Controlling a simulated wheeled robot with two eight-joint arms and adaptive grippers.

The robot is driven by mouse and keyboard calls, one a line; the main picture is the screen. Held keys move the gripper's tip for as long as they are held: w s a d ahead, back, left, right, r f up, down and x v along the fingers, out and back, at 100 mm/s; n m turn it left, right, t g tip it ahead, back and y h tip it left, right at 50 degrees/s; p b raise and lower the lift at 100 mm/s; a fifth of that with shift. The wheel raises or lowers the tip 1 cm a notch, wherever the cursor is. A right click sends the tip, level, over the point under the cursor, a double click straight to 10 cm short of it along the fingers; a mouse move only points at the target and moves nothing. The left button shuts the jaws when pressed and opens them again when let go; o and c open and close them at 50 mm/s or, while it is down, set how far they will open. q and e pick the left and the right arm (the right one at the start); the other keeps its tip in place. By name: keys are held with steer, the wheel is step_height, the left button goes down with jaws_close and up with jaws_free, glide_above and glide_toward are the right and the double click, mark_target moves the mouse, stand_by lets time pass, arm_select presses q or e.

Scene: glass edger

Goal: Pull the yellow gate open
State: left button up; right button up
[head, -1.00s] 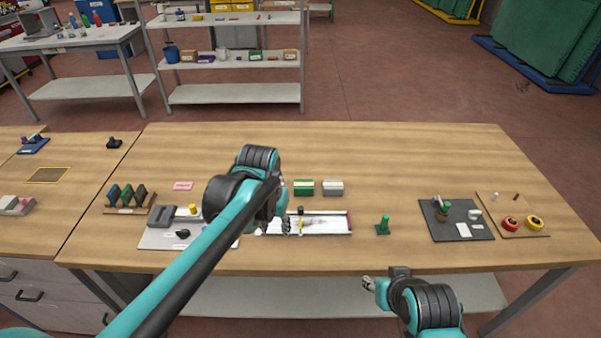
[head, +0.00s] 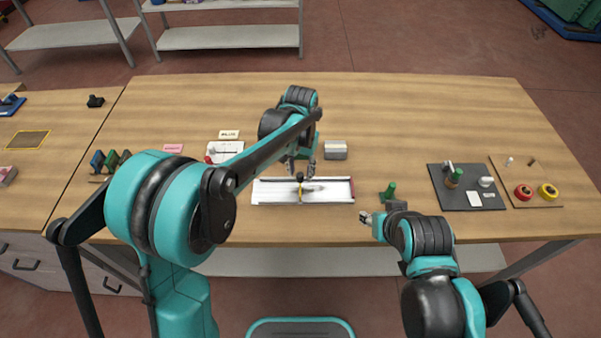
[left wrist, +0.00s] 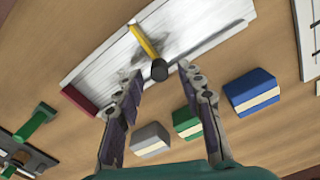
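The yellow gate (head: 300,191) is a thin bar standing across a white tray (head: 331,190) near the front middle of the table, topped by a dark round knob (head: 300,176). In the left wrist view the yellow gate (left wrist: 143,41) and its black knob (left wrist: 159,70) show clearly. My left gripper (head: 301,168) points down just behind the knob. In the left wrist view my left gripper (left wrist: 160,72) is open, with the knob between the fingertip ends and a gap on both sides. My right gripper (head: 366,217) hangs at the table's front edge; its fingers are too small to read.
A grey block (head: 335,151) stands close behind the tray; green and blue blocks (left wrist: 250,92) show beside it in the wrist view. A green upright piece (head: 389,191) is right of the tray. A dark mat (head: 468,200) with small items lies farther right. The back right table is clear.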

arm_select(q)
steer(key=shift+f, duration=0.25)
jaws_close()
steer(key=shift+s+p, duration=0.5)
steer(key=shift+s, duration=3.05)
jaws_free()
steer(key=shift+r, duration=0.1)
